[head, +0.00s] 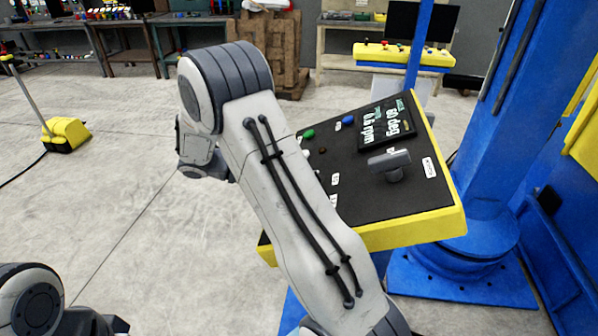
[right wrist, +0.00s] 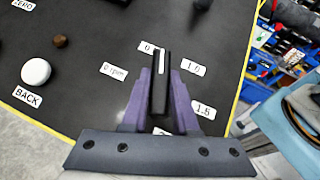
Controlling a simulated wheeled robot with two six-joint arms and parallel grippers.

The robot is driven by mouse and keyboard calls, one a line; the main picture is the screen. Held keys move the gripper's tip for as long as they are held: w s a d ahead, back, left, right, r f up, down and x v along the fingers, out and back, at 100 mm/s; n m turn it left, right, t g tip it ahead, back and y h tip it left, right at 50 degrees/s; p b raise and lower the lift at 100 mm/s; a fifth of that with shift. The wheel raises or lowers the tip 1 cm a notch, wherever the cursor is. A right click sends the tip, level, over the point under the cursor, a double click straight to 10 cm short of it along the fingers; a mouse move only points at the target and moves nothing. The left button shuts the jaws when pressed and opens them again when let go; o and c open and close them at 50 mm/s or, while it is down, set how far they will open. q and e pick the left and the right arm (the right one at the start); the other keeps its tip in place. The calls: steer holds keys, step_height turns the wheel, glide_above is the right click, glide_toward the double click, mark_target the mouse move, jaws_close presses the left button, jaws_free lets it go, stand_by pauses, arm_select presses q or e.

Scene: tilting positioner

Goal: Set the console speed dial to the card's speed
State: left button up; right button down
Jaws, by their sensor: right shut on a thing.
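The console (head: 345,205) is a tilted black panel with a yellow rim. A dark display or card (head: 385,122) on it reads "60 deg" and "0.6 rpm". In the right wrist view the speed dial (right wrist: 161,88) is a black bar knob with a white pointer line at its far end. The line points up, between a partly hidden label beginning "0" (right wrist: 149,47) and the "1.0" label (right wrist: 193,67). My right gripper (right wrist: 160,92) is shut on the dial, one purple finger on each side. In the head view my right arm hides the dial. My left gripper is out of view.
"0 rpm" (right wrist: 113,71) and "1.5" (right wrist: 205,109) labels also surround the dial. A white BACK button (right wrist: 36,72) lies left. A grey handle (head: 390,163) stands up from the panel. A blue column (head: 470,130) rises right of the console.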

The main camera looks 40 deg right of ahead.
steer(key=m+g+y+p, duration=0.1)
steer(key=m, duration=0.1)
steer(key=m+g+y+p, duration=0.1)
steer(key=m+g+y, duration=0.1)
steer(key=m, duration=0.1)
steer(key=shift+w+d+r+m+p, duration=0.1)
steer(key=shift+r+m+p, duration=0.05)
steer(key=shift+m+p, duration=0.2)
steer(key=shift+d+m+g+y+p, duration=0.1)
steer(key=shift+m+g+y+p, duration=0.4)
steer(key=shift+m+y, duration=0.8)
steer(key=shift+m+g+y+p, duration=0.45)
steer(key=shift+m+y, duration=0.35)
steer(key=shift+m, duration=0.95)
steer(key=c, duration=0.7)
jaws_free()
